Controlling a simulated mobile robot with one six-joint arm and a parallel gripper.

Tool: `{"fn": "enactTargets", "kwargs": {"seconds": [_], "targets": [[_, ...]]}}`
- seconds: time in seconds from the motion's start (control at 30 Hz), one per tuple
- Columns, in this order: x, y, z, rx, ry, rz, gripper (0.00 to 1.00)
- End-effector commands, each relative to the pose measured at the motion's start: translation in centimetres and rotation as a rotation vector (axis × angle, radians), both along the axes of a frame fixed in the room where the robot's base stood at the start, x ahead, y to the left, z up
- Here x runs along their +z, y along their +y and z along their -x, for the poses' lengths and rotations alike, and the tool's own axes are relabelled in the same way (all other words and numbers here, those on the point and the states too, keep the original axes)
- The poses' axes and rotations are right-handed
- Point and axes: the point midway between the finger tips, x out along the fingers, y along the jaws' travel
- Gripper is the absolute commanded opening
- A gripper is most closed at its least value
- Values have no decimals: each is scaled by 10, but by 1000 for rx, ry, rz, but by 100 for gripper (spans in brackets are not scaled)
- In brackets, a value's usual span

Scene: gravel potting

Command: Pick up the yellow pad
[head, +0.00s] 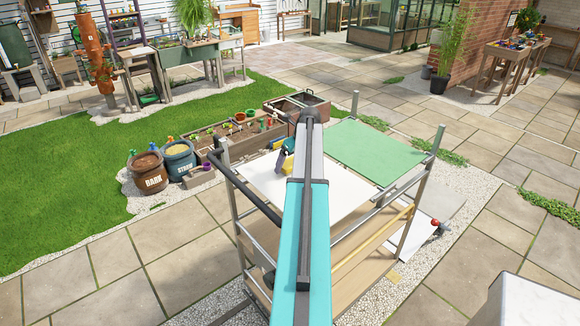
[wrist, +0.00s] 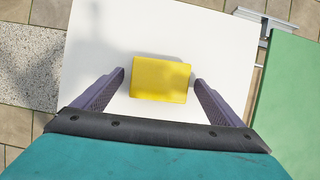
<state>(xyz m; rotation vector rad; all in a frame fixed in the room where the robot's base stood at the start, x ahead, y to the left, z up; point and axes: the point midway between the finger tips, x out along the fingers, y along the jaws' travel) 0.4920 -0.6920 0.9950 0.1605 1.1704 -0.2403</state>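The yellow pad (wrist: 160,79) is a flat rectangular block lying on a white board (wrist: 215,45) in the wrist view. My gripper (wrist: 160,77) is open, with one dark ridged finger on the pad's left and one on its right. A gap shows between the pad and the left finger; the right fingertip looks very close to the pad's edge. I cannot tell the height of the fingers above the board. In the head view the white board (head: 335,193) lies on top of a wooden rack, and my arm hides much of it. A small yellow patch shows beside my arm's end there.
A green board (head: 375,150) lies to the right of the white one; the wrist view shows it too (wrist: 292,105). Metal posts (head: 434,150) rise at the rack's corners. Labelled buckets (head: 149,172) and planter boxes (head: 235,135) stand on the ground to the left.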

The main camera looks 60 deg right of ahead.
Motion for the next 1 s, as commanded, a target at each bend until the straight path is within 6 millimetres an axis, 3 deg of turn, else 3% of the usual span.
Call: {"fn": "enactTargets", "kwargs": {"seconds": [0.03, 0.2, 0.27, 0.67, 1.0], "targets": [[0, 0, 0, 0, 0, 0, 82], [0, 0, 0, 0, 0, 0, 53], [0, 0, 0, 0, 0, 0, 47], [3, 0, -1, 1, -1, 2, 47], [23, -1, -1, 1, -2, 2, 47]]}}
